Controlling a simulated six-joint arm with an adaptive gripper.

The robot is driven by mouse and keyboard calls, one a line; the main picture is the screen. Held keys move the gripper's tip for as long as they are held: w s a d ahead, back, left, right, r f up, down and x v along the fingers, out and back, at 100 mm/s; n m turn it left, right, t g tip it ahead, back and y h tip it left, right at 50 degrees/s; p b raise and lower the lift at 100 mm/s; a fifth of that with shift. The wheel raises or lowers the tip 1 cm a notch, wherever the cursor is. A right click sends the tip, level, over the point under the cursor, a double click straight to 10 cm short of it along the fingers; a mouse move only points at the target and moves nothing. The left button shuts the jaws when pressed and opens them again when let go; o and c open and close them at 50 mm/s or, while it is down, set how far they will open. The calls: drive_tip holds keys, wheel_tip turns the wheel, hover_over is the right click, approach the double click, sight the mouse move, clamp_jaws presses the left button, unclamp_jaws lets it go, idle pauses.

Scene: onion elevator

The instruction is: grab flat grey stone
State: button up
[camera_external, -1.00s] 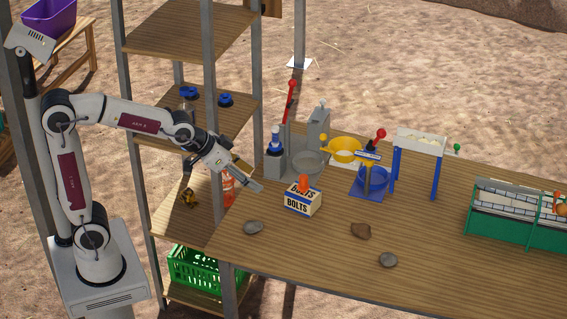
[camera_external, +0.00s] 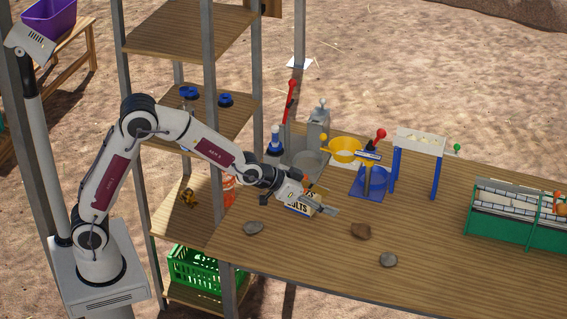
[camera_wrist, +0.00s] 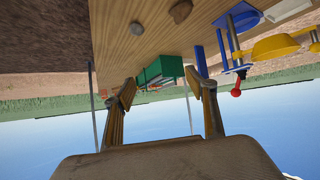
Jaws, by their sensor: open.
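Two grey stones lie on the wooden table: one at the left (camera_external: 253,228) near the table's left edge, one farther right (camera_external: 388,260) near the front edge. Which one is the flatter is hard to tell. A brown stone (camera_external: 361,231) lies between them, closer to the right one. My gripper (camera_external: 326,203) is open and empty above the table, in front of the bolts box and left of the brown stone. The wrist view is upside down; it shows both open fingers (camera_wrist: 160,85), a grey stone (camera_wrist: 137,28) and the brown stone (camera_wrist: 181,11).
The bolts box (camera_external: 298,206) is partly hidden behind my gripper. Behind it stand a grey lever device (camera_external: 308,160), yellow bowl (camera_external: 345,148), blue stand (camera_external: 371,183) and white-topped stand (camera_external: 419,143). A green rack (camera_external: 510,228) is at right. The table front is mostly clear.

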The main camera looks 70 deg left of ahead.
drive_tip(key=w+d+f, duration=0.4)
drive_tip(key=w+f, duration=0.2)
drive_tip(key=f, duration=0.1)
drive_tip(key=t, duration=0.2)
approach(387, 255)
drive_tip(key=shift+w+a+f+m+h, duration=0.15)
drive_tip(key=shift+w+f+m+h, duration=0.2)
drive_tip(key=shift+w+f, duration=0.25)
drive_tip(key=shift+w+f, duration=0.1)
drive_tip(key=shift+x, duration=1.2)
drive_tip(key=shift+w, duration=0.15)
drive_tip(key=shift+x, duration=2.45)
drive_tip(key=shift+c, duration=0.4)
